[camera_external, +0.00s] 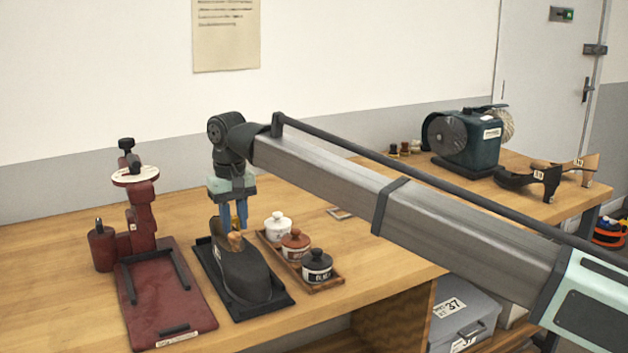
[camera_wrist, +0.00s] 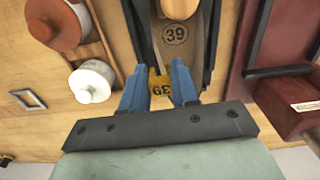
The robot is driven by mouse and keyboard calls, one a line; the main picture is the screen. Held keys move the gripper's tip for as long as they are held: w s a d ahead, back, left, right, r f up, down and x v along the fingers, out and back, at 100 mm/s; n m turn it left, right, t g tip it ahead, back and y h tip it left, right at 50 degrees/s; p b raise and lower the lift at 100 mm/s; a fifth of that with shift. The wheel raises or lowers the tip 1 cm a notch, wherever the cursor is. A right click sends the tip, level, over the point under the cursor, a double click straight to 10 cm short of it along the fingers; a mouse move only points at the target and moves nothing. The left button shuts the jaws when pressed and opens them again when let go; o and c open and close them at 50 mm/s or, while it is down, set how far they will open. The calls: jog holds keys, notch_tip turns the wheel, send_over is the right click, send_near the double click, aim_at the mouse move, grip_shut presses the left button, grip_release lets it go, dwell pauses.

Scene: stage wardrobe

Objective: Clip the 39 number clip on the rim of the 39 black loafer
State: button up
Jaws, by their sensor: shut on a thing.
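The black loafer (camera_external: 243,275) sits on a black mat or tray (camera_external: 283,303) on the bench. In the wrist view its tan insole (camera_wrist: 197,45) bears a round "39" mark, and a wooden piece (camera_wrist: 180,8) sits inside the shoe. My gripper (camera_external: 234,216) points down over the heel end of the loafer. Its blue fingers are shut on the yellow 39 number clip (camera_wrist: 160,86), whose number reads upside down in the wrist view. The clip is at the loafer's back rim. I cannot tell whether it straddles the rim or only hovers there.
A wooden tray (camera_external: 333,279) with white, brown and black lidded pots stands right of the loafer. A dark red stand (camera_external: 165,300) is close on the left. A green buffing machine (camera_external: 466,140) and shoe forms (camera_external: 530,180) are at the far right.

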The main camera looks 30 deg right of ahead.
jog(key=shift+f, duration=0.5)
dwell(0.4)
jog(key=o, duration=1.1)
jog(key=shift+r, duration=0.15)
jog(key=shift+r, duration=3.35)
